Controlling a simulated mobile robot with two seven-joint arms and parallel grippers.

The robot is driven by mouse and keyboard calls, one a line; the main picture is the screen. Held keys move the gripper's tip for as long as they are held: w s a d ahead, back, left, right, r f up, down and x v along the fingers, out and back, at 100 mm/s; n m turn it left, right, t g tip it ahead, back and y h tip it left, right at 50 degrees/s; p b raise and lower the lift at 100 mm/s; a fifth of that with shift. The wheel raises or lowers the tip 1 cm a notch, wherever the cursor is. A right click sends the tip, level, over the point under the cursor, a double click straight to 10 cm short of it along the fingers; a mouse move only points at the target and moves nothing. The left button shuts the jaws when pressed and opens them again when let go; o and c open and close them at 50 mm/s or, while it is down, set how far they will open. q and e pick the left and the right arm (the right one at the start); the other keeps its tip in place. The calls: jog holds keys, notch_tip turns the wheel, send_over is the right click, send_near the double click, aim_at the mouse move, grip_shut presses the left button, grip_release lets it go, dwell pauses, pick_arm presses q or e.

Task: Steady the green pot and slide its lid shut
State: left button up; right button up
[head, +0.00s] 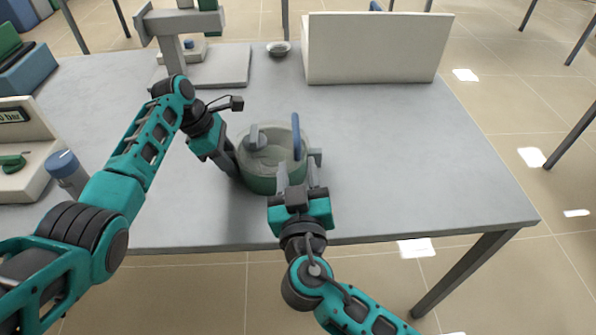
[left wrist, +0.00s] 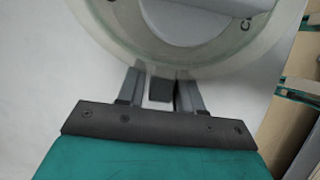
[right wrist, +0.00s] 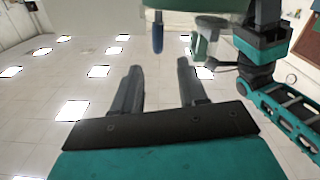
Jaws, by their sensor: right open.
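The green pot (head: 262,180), round with a pale rim, stands upright near the table's front edge. A pale grey lid piece (head: 268,157) with a grey knob and an upright blue tab (head: 296,136) shows at its top; how far it covers the opening is unclear. My left gripper (head: 234,166) is at the pot's left side. In the left wrist view its fingers (left wrist: 160,88) close around a small dark block under the pot's rim. My right gripper (head: 298,170) is open and empty at the pot's front right; the blue tab (right wrist: 158,34) shows beyond its fingers (right wrist: 158,85).
A white box (head: 375,50) stands at the table's back, beside a small metal bowl (head: 278,48). A grey stand (head: 205,65) is at the back left, a blue-capped jar (head: 66,172) at far left. The table's right side (head: 420,160) is clear.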

pick_arm(q)
jog(key=shift+o, duration=1.4)
jog(key=p+v, duration=0.2)
jog(key=p, duration=0.1)
jog(key=shift+r+p, duration=0.3)
jog(key=shift+r, duration=0.1)
jog(key=p+v, duration=0.2)
jog(key=shift+a+r+p, duration=0.15)
jog(key=shift+r+p, duration=0.05)
jog(key=shift+p, duration=0.1)
jog(key=shift+a+r+b, duration=0.15)
jog(key=shift+b, duration=0.15)
jog(key=v, duration=0.6)
